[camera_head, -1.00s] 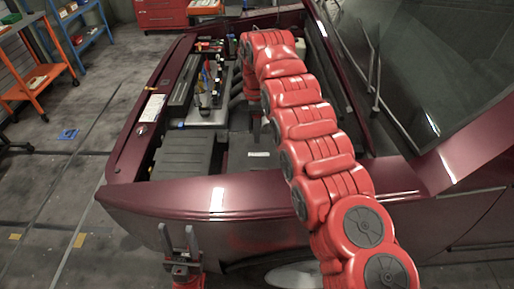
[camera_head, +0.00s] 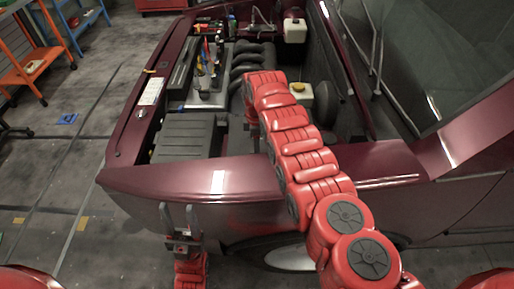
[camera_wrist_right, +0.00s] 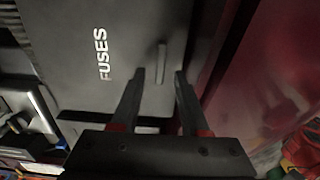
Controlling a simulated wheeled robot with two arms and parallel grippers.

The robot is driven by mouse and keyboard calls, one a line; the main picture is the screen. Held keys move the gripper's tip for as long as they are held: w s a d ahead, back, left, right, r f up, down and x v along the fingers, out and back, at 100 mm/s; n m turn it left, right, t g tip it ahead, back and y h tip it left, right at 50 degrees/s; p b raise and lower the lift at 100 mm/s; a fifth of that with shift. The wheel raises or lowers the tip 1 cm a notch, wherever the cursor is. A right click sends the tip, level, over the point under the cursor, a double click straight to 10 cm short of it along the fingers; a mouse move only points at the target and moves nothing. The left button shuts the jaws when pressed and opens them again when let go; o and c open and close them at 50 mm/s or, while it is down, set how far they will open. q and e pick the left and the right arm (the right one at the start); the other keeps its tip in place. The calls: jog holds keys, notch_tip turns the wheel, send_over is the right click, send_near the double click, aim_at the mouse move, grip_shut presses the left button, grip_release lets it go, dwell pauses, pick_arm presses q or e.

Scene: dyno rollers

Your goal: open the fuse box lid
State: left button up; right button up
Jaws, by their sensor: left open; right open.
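The fuse box lid (camera_wrist_right: 95,40) is a flat dark panel with white "FUSES" lettering in the right wrist view. A narrow upright handle (camera_wrist_right: 161,58) stands out from it. My right gripper (camera_wrist_right: 159,80) is open, with its fingertips on either side of the handle's line. I cannot tell whether they touch the handle. In the head view my right gripper (camera_head: 252,122) reaches down into the engine bay, and the arm hides most of the lid. My left gripper (camera_head: 180,215) is open and empty, pointing up in front of the car's near fender.
The dark red fender (camera_head: 225,185) borders the engine bay and lies close beside the lid. A ribbed dark box (camera_head: 183,138) is left of my right gripper. A white-yellow reservoir (camera_head: 301,93) and hoses (camera_head: 250,62) are further in. Open floor lies to the left.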

notch_tip(320, 180, down, 2)
jog(key=shift+f+b, duration=0.2)
jog(key=shift+b, duration=0.2)
jog(key=shift+r, duration=0.1)
grip_shut()
dwell(1.1)
